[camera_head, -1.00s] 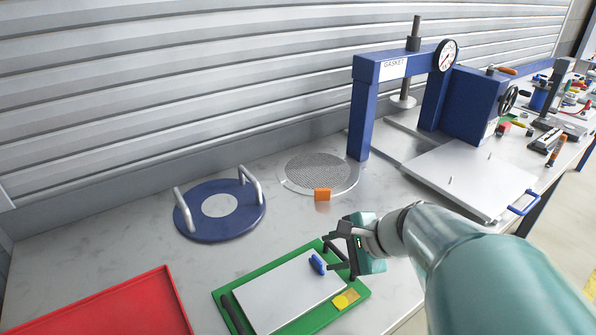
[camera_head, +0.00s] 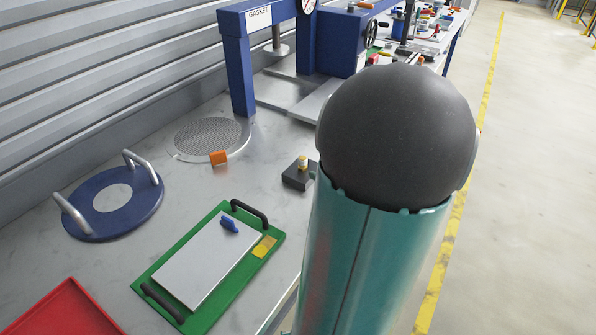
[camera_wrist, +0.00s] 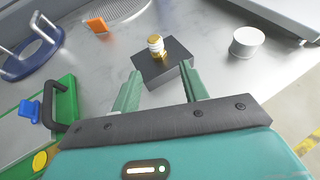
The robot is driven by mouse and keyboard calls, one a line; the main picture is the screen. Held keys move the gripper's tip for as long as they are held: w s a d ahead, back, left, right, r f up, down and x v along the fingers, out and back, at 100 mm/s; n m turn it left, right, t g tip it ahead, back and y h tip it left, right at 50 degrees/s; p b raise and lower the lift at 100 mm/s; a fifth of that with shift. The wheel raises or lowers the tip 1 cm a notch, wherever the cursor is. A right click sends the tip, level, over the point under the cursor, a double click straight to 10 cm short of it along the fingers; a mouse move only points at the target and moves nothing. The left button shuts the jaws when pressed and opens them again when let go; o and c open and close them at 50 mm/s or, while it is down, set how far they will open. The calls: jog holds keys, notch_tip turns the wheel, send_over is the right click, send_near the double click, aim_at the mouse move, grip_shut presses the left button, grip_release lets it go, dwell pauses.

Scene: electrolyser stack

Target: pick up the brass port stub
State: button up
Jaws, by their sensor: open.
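The brass port stub (camera_wrist: 157,47) stands upright on a dark block (camera_wrist: 176,62) in the wrist view, with a white band around its upper part. In the head view the stub (camera_head: 302,162) and its block (camera_head: 296,178) sit on the bench, partly beside my arm. My gripper (camera_wrist: 158,82) shows in the wrist view with its two green fingers apart and nothing between them. The fingertips point toward the near side of the block, and the stub lies beyond them, roughly centred between them. In the head view my gripper is hidden behind my arm.
A green tray (camera_head: 143,279) with a grey plate lies left of the block. A blue ring with handles (camera_head: 137,216), a mesh disc with an orange tab (camera_head: 218,158) and a blue press (camera_head: 236,70) stand farther back. A white cylinder (camera_wrist: 246,42) stands right of the block.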

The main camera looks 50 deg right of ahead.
jog(key=x, duration=0.4)
jog(key=shift+w, duration=0.25)
jog(key=x, duration=0.5)
jog(key=shift+w+r, duration=0.2)
jog(key=shift+w, duration=0.3)
grip_shut()
dwell(0.5)
jog(key=shift+r, duration=0.2)
